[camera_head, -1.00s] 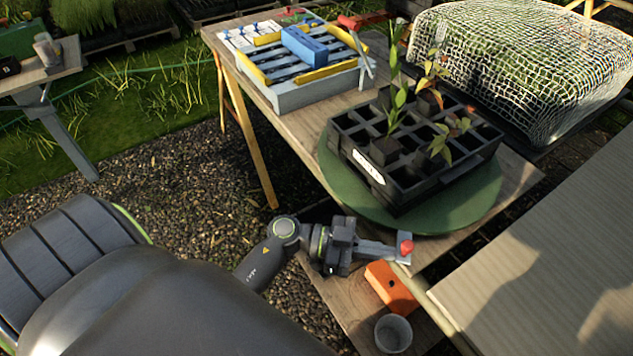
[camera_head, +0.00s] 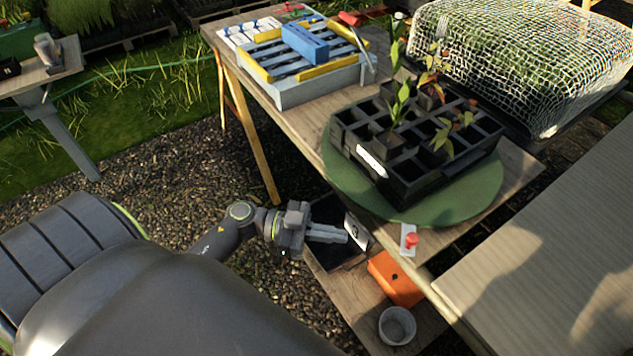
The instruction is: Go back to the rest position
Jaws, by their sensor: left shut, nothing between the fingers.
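My left gripper (camera_head: 346,235) is shut and empty. It hovers left of the table's near edge, above a dark box on the lower shelf, apart from the grey tab with a red knob (camera_head: 411,239). That tab sits at the near rim of the green round turntable (camera_head: 474,208). On the turntable stands a black cell tray (camera_head: 413,187) with a white label and several potted seedlings. My right gripper is not in view.
An orange block (camera_head: 395,279) and a grey cup (camera_head: 397,326) are on the lower shelf (camera_head: 350,308). A slatted frame with a blue block (camera_head: 304,43) stands at the table's back left. A netted cover (camera_head: 520,60) is behind right. Gravel lies open at left.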

